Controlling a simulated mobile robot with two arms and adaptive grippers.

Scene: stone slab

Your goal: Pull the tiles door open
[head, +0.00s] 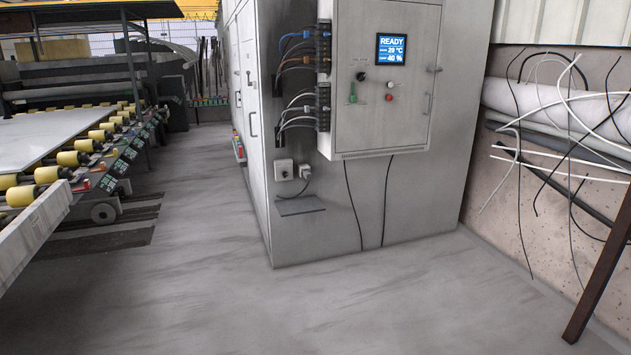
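A large grey cabinet (340,215) stands in the middle of the head view. Its narrow left side shows doors with handles, one a long vertical handle (252,125). The control box door looks closed. No door is labelled as the tiles door, so I cannot tell which one it is. Neither of my grippers is in view.
A roller conveyor with yellow rollers (72,158) and a pale slab (50,130) runs along the left. Loose cables and pipes hang by the right wall, with a brown slanted post (600,285). Grey floor (250,310) is clear before the cabinet.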

